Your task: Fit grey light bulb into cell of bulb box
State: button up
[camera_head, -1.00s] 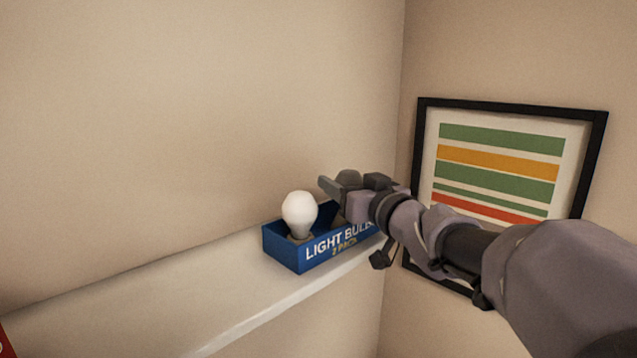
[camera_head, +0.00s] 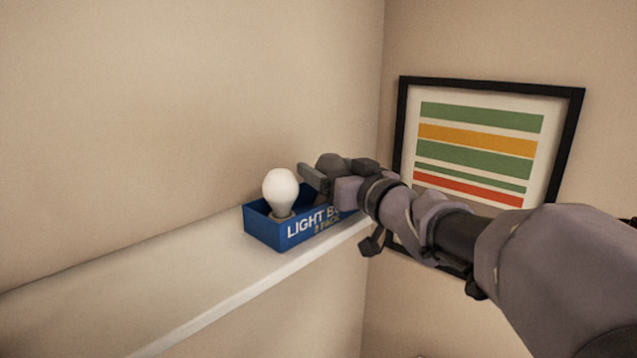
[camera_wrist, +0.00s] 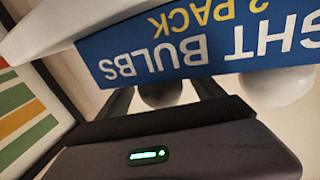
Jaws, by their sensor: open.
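The blue bulb box (camera_head: 262,229) lies on the white shelf, with a white bulb (camera_head: 281,188) upright in its left cell. The box front (camera_wrist: 205,50) and white bulb (camera_wrist: 278,86) also show upside down in the wrist view. The grey light bulb (camera_head: 331,163) is at the box's right end, its round top uppermost. My gripper (camera_head: 336,172) is open, with its fingers on either side of the grey bulb. The wrist view shows the grey bulb (camera_wrist: 160,93) between both fingers. Its base is hidden, so I cannot tell how deep it sits.
The white shelf (camera_head: 170,290) runs along the wall and is clear to the left of the box. A framed striped picture (camera_head: 480,150) hangs on the right wall, behind my arm. The wall stands close behind the box.

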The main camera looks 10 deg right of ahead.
jog(key=v, duration=1.5)
jog(key=shift+s+b, duration=0.35)
jog(key=s+d+f+m+g+h+b, duration=0.25)
jog(key=f+m+h+b, duration=0.2)
jog(key=f+b, duration=0.85)
jog(key=s+d+f+m+g+h+b, duration=0.1)
jog(key=s+d+f+m+h+b, duration=0.2)
jog(key=f+h+b, duration=0.95)
jog(key=s+a+f+g+y+b, duration=0.2)
jog(key=s+a+f+y+b, duration=0.1)
jog(key=f, duration=0.7)
jog(key=s+a+f+g+y+b, duration=0.3)
jog(key=s+a+f+y, duration=0.2)
jog(key=f, duration=0.6)
jog(key=s+a+f+g+y+b, duration=0.2)
jog(key=s+a+f+y, duration=0.3)
jog(key=f, duration=0.6)
jog(key=shift+s+a+g+b, duration=0.2)
jog(key=shift+a+g+b, duration=0.25)
jog(key=shift+a, duration=0.25)
